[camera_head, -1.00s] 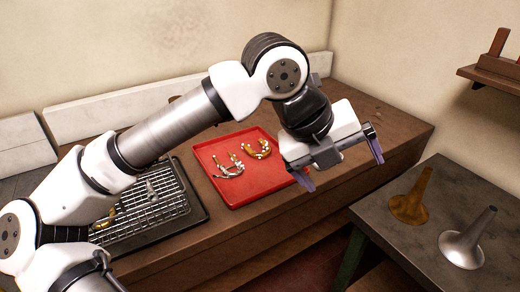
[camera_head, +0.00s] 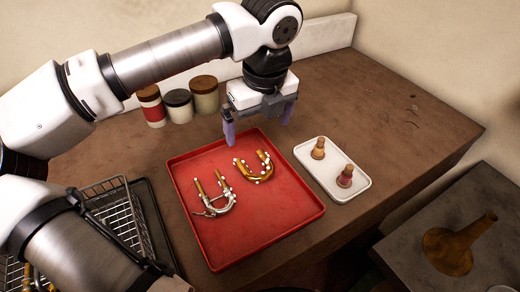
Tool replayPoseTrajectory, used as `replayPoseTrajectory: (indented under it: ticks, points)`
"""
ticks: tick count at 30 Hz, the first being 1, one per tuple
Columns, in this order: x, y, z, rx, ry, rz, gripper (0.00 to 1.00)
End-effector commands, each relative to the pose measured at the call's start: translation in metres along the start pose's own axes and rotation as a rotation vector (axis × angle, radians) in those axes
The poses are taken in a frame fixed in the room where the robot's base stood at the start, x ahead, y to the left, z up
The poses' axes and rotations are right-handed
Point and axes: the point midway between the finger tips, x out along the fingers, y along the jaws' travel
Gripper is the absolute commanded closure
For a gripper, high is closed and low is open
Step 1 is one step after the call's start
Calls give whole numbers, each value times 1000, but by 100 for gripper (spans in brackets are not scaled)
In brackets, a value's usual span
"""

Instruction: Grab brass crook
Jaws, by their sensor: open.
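The brass crook (camera_head: 252,167) is a gold U-shaped tube with pale fittings. It lies on the red tray (camera_head: 274,222), right of the tray's middle. A silver crook (camera_head: 214,199) with brass-coloured ends lies to its left on the same tray. My gripper (camera_head: 258,130) is open and empty, pointing down above the far edge of the red tray. It is beyond the brass crook in the picture and apart from it. The exact height of the fingertips above the tray is hard to tell.
A white tray (camera_head: 358,182) with two small cork-like pieces stands right of the red tray. Several lidded jars (camera_head: 178,106) stand at the back. A wire rack (camera_head: 115,225) is at the left. A brass bell (camera_head: 455,247) stands on a grey table at the right.

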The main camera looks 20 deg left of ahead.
Motion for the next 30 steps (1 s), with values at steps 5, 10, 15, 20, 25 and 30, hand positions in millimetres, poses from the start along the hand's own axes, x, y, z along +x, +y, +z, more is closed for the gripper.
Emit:
replayPoseTrajectory:
  ticks: [5, 10, 15, 20, 25, 30]
  points:
    - [16, 0, -1, 1, 3, -1, 1]
    - [52, 0, -2, 2, 3, -2, 1]
    - [78, -1, -2, 2, 3, -1, 1]
    - [87, -1, -1, 2, 0, -2, 1]
    - [106, -3, -5, 3, 4, -3, 1]
    - [132, -4, -7, 2, 2, -2, 1]
